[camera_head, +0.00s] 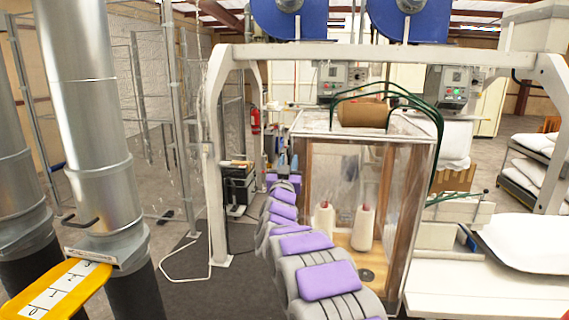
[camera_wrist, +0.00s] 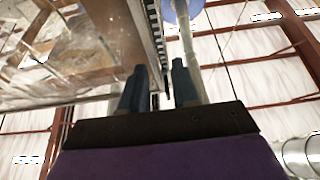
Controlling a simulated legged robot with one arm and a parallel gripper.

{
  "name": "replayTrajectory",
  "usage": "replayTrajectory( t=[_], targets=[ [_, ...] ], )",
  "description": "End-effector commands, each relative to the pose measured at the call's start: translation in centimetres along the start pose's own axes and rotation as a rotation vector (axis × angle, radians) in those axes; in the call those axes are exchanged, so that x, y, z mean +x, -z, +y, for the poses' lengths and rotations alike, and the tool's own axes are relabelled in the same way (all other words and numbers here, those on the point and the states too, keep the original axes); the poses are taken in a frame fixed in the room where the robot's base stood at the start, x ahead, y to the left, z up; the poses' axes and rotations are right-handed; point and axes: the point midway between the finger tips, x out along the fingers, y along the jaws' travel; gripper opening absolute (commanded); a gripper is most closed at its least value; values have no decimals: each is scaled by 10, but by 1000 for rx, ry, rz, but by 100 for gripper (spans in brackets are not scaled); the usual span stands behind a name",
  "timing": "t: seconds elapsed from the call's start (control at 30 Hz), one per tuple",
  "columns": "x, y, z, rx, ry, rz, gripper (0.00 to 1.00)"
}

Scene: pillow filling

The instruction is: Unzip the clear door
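The clear-walled booth has a wooden frame and see-through sheeting (camera_head: 343,160) in the head view, right of my arm. In the wrist view, clear, wrinkled sheeting (camera_wrist: 60,55) fills the upper left. A dark toothed strip like a zipper (camera_wrist: 156,30) runs along its right edge. My gripper (camera_wrist: 158,70) points up at this strip, its two dark blue fingers apart on either side of the strip's lower end. A small dark piece (camera_wrist: 166,84) shows between the fingers; I cannot tell if it is a zipper pull or touches them. In the head view, the fingertips are too small to judge.
A white frame (camera_head: 217,165) arches over the booth. White spools (camera_head: 363,228) stand inside it. Green hoses (camera_head: 437,120) loop over its top. Large metal ducts (camera_head: 92,110) stand at left, and a white table (camera_head: 480,295) at right.

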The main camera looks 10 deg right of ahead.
Motion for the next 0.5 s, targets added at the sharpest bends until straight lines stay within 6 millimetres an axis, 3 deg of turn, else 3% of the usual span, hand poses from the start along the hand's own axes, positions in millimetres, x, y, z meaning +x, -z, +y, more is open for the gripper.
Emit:
replayTrajectory(
  t=[0.13, 0.43, 0.5],
  targets=[
    [-2, 5, -3, -2, -1, 6, 31],
    [-5, 8, -10, -4, 3, 10, 2],
    [-6, 9, -10, -4, 4, 10, 0]
  ],
)
